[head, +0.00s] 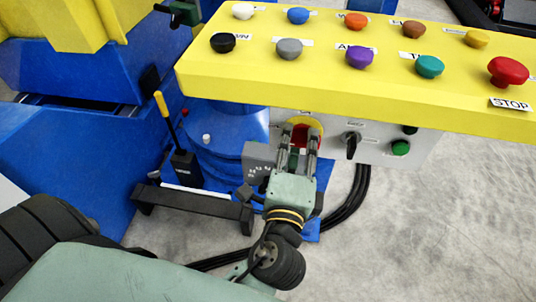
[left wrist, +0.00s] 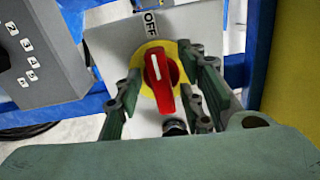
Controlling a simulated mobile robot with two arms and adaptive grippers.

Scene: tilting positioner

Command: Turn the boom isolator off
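The boom isolator is a red rotary handle (left wrist: 162,78) on a yellow round plate (left wrist: 139,63), mounted on a light grey box. An OFF label (left wrist: 150,23) is above it. The white mark on the handle points up and slightly left, close to the OFF label. In the head view the red handle (head: 300,136) shows partly behind my left gripper (head: 299,142). In the left wrist view my left gripper (left wrist: 163,98) is open, its fingers on either side of the handle with gaps visible. Whether a finger touches it, I cannot tell. My right gripper is not in view.
A yellow button panel (head: 330,75) with several coloured buttons and a red STOP button (head: 508,72) overhangs the grey box. A black selector knob (head: 351,144) and green button (head: 400,148) are right of the isolator. A yellow-handled lever (head: 165,115) stands left.

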